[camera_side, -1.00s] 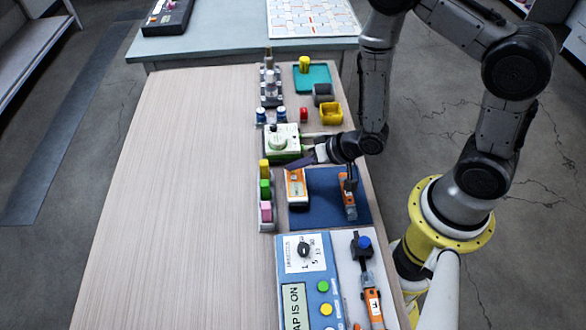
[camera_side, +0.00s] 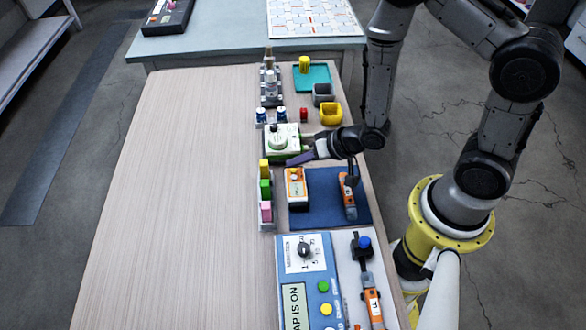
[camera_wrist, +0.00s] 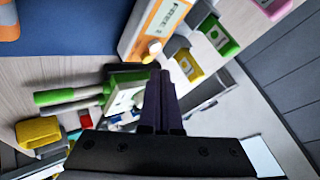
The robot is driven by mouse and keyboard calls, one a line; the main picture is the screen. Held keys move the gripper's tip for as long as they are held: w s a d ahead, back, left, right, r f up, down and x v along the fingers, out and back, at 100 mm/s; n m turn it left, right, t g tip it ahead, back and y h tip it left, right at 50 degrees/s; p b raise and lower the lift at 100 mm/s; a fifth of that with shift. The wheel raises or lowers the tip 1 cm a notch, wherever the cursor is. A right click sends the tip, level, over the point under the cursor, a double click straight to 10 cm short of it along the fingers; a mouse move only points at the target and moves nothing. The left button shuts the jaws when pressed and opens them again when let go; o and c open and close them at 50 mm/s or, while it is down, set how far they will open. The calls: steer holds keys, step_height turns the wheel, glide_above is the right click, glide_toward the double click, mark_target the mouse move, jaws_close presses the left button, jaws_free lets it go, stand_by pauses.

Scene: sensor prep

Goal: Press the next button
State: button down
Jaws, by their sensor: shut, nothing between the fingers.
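The blue panel (camera_side: 287,262) lies at the near end of the bench, with a screen reading "AP IS ON", a black knob (camera_side: 303,249), a green button (camera_side: 323,286) and a yellow button (camera_side: 326,309). I cannot read which button is "next". An orange and white meter (camera_side: 296,188) lies on the navy mat (camera_side: 326,200); its lit screen shows in the wrist view (camera_wrist: 165,22). My gripper (camera_side: 291,161) is shut and empty, with dark purple fingers just beyond the meter, beside a white and green device (camera_side: 281,142). In the wrist view my gripper (camera_wrist: 160,74) points between them.
A grey rack with yellow, green (camera_side: 265,189) and pink blocks stands left of the mat. An orange tool (camera_side: 347,195) lies on the mat's right. A yellow cup (camera_side: 331,113) and teal tray (camera_side: 325,78) are at the far end. The bench's left side (camera_side: 190,200) is clear.

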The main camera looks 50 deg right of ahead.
steer(key=shift+r, duration=2.5)
steer(key=w+d+r+t, duration=0.1)
steer(key=w+r+t, duration=0.25)
steer(key=r, duration=0.75)
step_height(320, 180, up, 12)
steer(key=h, duration=0.2)
glide_above(297, 174)
steer(key=w+d, duration=0.2)
steer(key=d, duration=0.3)
steer(key=s+d+r+n+h, duration=0.15)
steer(key=s+r, duration=0.25)
steer(key=s, duration=0.4)
steer(key=s+f+n+g, duration=0.1)
steer(key=s+f+g, duration=0.1)
steer(key=s, duration=0.4)
steer(key=s+f+n+g, duration=0.2)
steer(key=s+g, duration=0.2)
steer(key=s, duration=0.2)
steer(key=shift+s+d+f, duration=0.15)
steer(key=shift+s+f, duration=0.05)
steer(key=shift+f, duration=0.15)
